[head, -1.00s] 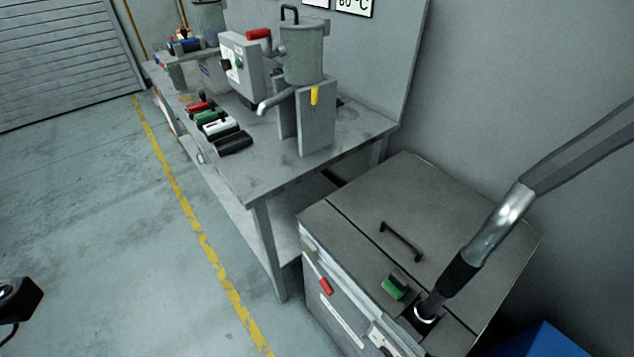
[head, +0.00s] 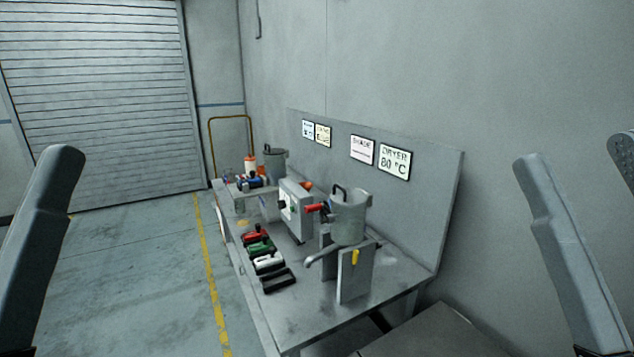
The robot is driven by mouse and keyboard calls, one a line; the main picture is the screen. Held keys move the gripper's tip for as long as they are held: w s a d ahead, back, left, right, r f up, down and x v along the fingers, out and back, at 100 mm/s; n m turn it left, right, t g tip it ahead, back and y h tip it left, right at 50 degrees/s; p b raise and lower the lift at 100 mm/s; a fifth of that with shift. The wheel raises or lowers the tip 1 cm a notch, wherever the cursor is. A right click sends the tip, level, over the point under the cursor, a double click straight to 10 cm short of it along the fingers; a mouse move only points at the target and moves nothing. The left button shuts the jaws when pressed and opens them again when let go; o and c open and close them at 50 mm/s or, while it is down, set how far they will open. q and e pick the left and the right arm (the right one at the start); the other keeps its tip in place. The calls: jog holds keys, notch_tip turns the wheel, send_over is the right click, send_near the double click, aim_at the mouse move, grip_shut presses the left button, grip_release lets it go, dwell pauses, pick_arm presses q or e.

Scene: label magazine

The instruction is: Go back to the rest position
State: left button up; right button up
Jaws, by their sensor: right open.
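My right gripper (head: 583,150) is raised at the right edge of the head view. Its two grey fingers stand apart with nothing between them, and the outer one is cut off by the frame. Of my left gripper (head: 47,230), one grey finger shows upright at the left edge. Its other finger is out of view, so its opening cannot be judged. Both grippers appear in front of the bench, touching nothing visible.
A grey bench (head: 385,290) carries a metal hopper (head: 350,215), a grey control box (head: 296,212) and a row of coloured-handled items (head: 265,262). Part of a cabinet top (head: 430,335) shows at the bottom. Open floor (head: 130,280) lies left of the bench.

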notch_tip(320, 180, up, 38)
jog(key=d+m+h+p, duration=0.3)
jog(key=m+h+p, duration=0.3)
jog(key=p, duration=3.2)
notch_tip(320, 180, down, 61)
jog(key=y+b, duration=0.1)
jog(key=b, duration=5.9)
jog(key=shift+m+t+b, duration=0.3)
jog(key=shift+t+b, duration=0.05)
jog(key=shift+t, duration=0.05)
jog(key=shift+s, duration=0.1)
